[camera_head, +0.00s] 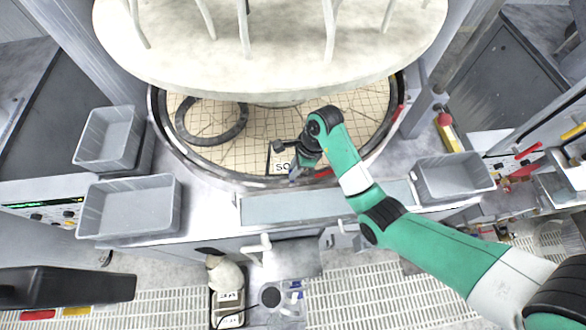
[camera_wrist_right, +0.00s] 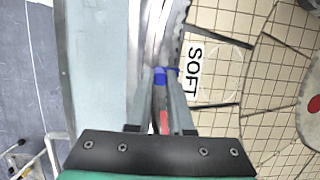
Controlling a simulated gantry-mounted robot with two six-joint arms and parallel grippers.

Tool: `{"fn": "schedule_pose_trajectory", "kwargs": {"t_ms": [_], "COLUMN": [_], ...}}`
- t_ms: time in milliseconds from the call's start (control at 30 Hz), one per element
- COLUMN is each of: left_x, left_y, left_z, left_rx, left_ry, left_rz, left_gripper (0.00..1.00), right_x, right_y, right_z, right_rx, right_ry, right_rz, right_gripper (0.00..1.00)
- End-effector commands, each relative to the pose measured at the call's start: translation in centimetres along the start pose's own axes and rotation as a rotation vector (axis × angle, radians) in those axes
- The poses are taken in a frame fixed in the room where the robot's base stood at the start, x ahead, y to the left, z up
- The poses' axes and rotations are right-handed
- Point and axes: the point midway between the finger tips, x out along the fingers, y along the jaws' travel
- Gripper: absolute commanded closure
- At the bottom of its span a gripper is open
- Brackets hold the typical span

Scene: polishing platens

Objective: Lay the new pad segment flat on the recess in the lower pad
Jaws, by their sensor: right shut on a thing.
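The new pad segment (camera_head: 281,167) is a cream, gridded piece with a white SOFT label, at the near edge of the lower pad (camera_head: 248,150). Its label is partly hidden by my right gripper (camera_head: 294,172) in the head view. In the right wrist view the whole label shows on the segment (camera_wrist_right: 215,70), with dark lines along its sides. My right gripper (camera_wrist_right: 166,76) is shut, its blue tips at the segment's rim-side edge. I cannot tell how far the segment is seated in the recess. My left gripper is not in view.
A large pale upper platen (camera_head: 270,50) overhangs the pad. A dark ring (camera_head: 212,138) lies on the pad at left. A raised metal rim (camera_head: 180,150) surrounds it. Grey bins stand at left (camera_head: 130,207) and right (camera_head: 455,178).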

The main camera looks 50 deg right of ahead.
Motion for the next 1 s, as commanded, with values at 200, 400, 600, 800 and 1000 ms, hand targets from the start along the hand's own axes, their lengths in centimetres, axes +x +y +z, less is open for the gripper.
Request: {"fn": "schedule_pose_trajectory", "kwargs": {"t_ms": [200,400,600,800,1000], "left_x": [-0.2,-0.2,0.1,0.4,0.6], "left_y": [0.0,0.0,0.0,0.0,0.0], "left_z": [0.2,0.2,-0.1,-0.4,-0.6], "left_rx": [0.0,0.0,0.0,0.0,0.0], "left_ry": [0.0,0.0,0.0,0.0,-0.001], "left_rz": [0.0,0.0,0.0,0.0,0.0], "left_gripper": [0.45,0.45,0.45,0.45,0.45], "right_x": [0.3,0.3,-0.2,-2.2,-3.9], "right_y": [0.0,0.0,0.0,-0.1,0.1], "right_z": [-0.1,-0.1,0.1,-0.7,-6.0], "right_rx": [0.0,0.0,0.0,0.004,0.007], "right_ry": [0.0,-0.001,-0.001,-0.001,0.0], "right_rz": [0.0,0.0,0.0,-0.002,-0.002], "right_gripper": [0.61,0.51,0.51,0.51,0.51]}}
